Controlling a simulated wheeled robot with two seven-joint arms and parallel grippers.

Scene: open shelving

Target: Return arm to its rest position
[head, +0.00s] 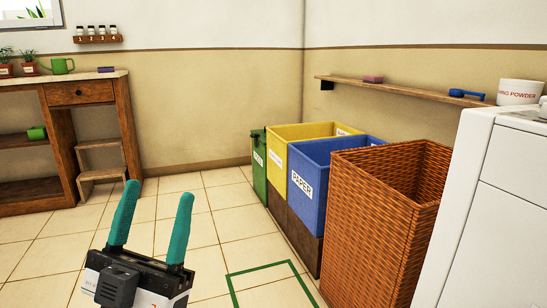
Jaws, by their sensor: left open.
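My left gripper (151,228) shows at the bottom left of the head view. Its two teal fingers point up and stand apart, with nothing between them. Bare tiled floor shows behind the fingers. The gripper is apart from the furniture and the bins. My right gripper is not in the head view.
Green, yellow (283,133) and blue (337,172) bins stand by the right wall, beside a wicker basket (360,215) and a white appliance (485,200). A wooden table (95,92) and step stool (88,160) stand at left. Green tape (262,268) marks the floor. The middle floor is clear.

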